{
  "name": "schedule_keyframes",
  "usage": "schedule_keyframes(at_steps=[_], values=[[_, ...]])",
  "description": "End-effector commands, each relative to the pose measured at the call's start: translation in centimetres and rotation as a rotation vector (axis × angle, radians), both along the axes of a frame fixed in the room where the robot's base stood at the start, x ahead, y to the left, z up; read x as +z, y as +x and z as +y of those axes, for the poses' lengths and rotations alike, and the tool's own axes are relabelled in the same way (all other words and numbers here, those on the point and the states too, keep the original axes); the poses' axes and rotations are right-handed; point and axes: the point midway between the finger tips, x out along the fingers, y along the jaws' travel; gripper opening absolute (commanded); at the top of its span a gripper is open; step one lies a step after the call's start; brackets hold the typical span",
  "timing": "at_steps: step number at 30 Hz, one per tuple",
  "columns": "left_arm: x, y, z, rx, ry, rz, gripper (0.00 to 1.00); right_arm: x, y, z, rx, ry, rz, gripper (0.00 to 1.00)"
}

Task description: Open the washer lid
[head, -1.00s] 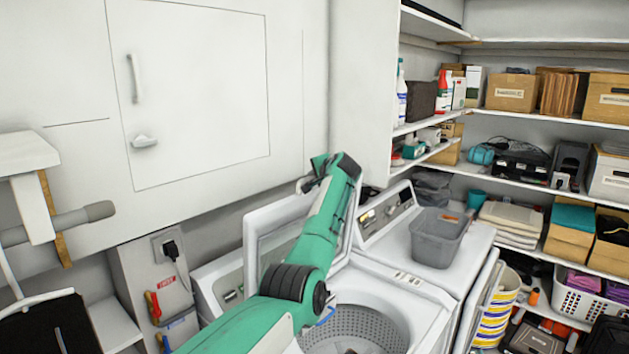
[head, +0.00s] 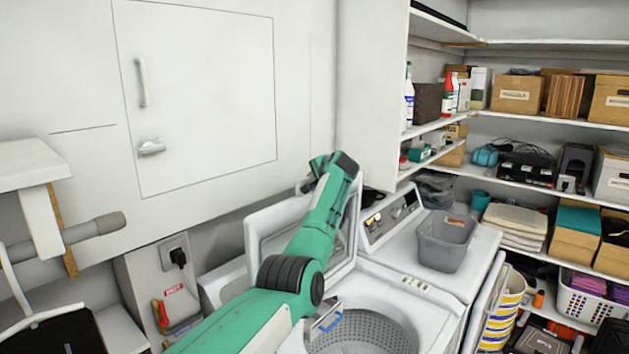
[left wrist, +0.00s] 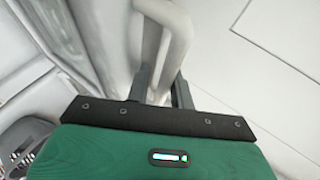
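The washer (head: 425,291) is a white top-loader with its grey perforated drum (head: 368,333) exposed. Its white-framed lid (head: 254,243) stands raised, tilted up toward the wall behind. My green left arm crosses in front of the lid and hides much of it. My left gripper (head: 305,185) is at the lid's upper edge. In the left wrist view my left gripper (left wrist: 160,90) has its two grey fingers apart, on either side of a white rounded edge that looks like the lid's. Whether they press on it is unclear. My right gripper is not in view.
A grey bin (head: 446,240) sits on the white machine to the right. Loaded shelves (head: 540,182) fill the right side. A white wall cabinet (head: 205,100) is behind the lid. A small blue-edged part (head: 328,318) shows at the drum opening.

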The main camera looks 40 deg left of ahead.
Motion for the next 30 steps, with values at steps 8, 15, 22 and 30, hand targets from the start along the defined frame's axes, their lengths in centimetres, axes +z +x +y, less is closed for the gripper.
schedule_keyframes(at_steps=[8, 15, 22, 30], values=[[0.2, -0.1, -0.5, -0.001, 0.003, -0.002, 0.22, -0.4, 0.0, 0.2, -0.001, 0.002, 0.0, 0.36], [1.1, -1.3, -2.5, -0.002, 0.002, -0.005, 0.22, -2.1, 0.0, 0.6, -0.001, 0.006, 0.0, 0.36], [3.0, -3.3, -5.9, -0.002, 0.001, -0.007, 0.22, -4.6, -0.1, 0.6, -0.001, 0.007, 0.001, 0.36], [5.3, -5.5, -9.5, -0.001, 0.0, -0.002, 0.22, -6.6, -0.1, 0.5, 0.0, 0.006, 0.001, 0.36]])
